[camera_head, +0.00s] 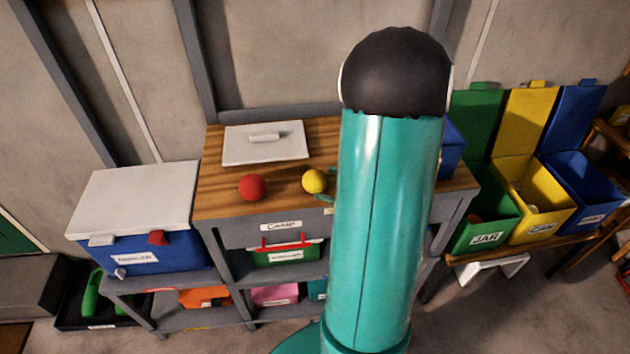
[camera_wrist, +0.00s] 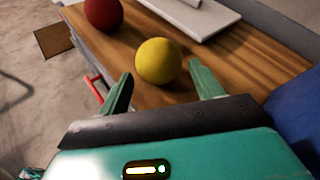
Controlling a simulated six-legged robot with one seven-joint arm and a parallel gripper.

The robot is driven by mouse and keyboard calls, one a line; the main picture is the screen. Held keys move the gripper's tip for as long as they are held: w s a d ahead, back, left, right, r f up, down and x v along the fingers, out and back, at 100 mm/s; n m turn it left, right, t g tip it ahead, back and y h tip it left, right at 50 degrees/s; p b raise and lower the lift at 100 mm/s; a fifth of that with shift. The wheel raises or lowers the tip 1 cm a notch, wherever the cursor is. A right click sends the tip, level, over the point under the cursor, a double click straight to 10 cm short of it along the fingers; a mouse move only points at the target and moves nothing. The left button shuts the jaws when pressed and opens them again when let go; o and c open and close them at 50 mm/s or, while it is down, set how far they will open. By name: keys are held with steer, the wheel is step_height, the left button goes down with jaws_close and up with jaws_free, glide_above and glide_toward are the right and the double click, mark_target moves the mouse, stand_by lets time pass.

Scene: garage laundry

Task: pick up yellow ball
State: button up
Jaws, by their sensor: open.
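The yellow ball (camera_head: 314,181) rests on the wooden top of the workbench (camera_head: 226,202), to the right of a red ball (camera_head: 252,187). In the wrist view the yellow ball (camera_wrist: 158,61) lies just ahead of the two green fingertips, between their lines. My gripper (camera_wrist: 163,85) is open and empty. In the head view my teal arm hides most of the gripper; only a bit of green finger shows beside the yellow ball. I cannot tell whether a finger touches the ball.
A white board with a handle (camera_head: 265,143) lies behind the balls. A blue cooler with a white lid (camera_head: 137,217) stands left. A blue box (camera_wrist: 296,112) is close on the gripper's right. Green, yellow and blue bins (camera_head: 541,210) stand at the right. The bench's front edge is near.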

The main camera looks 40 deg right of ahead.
mark_target(323, 182)
steer(key=x, duration=0.5)
steer(key=shift+w+a+r, duration=0.1)
steer(key=shift+w+a, duration=0.05)
steer(key=shift+a, duration=0.05)
steer(key=c, duration=0.8)
steer(key=shift+o, duration=0.2)
steer(key=shift+r, duration=0.2)
